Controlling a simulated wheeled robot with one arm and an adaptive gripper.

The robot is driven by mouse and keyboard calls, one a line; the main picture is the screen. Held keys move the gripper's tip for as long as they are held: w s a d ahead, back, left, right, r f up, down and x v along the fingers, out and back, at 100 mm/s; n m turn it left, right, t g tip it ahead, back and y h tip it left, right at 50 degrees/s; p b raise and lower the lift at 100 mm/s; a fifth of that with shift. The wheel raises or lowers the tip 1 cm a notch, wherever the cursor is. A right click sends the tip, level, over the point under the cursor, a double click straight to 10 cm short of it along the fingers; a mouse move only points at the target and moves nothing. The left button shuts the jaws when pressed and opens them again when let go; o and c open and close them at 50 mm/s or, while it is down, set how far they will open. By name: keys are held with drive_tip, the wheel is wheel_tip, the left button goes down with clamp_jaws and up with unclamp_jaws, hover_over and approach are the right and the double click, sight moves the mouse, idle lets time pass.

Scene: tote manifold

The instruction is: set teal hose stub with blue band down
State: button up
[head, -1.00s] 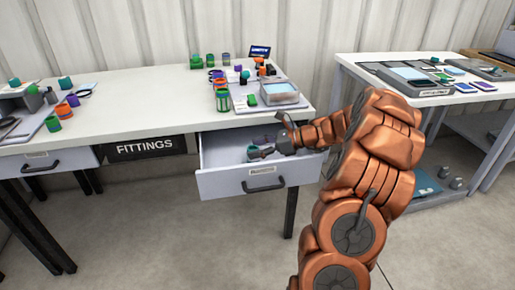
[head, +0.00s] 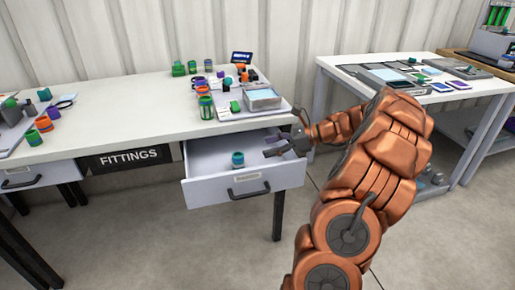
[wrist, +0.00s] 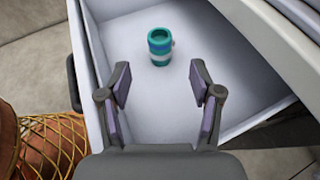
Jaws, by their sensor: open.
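The teal hose stub with a blue band (head: 238,159) stands upright on the floor of the open drawer (head: 222,191). In the wrist view the stub (wrist: 160,46) is beyond my fingertips, apart from both fingers, with a pale band around its lower part. My gripper (head: 268,146) is open and empty, over the right part of the drawer. In the wrist view my gripper (wrist: 160,82) shows its two fingers spread, with bare drawer floor between them.
The white table (head: 110,130) above the drawer holds several fittings and a grey tray with a clear-lidded box (head: 262,98). A FITTINGS sign (head: 130,157) hangs left of the drawer. A second bench (head: 330,67) stands at right. The drawer floor around the stub is clear.

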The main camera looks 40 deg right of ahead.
drive_tip(key=shift+v, duration=0.95)
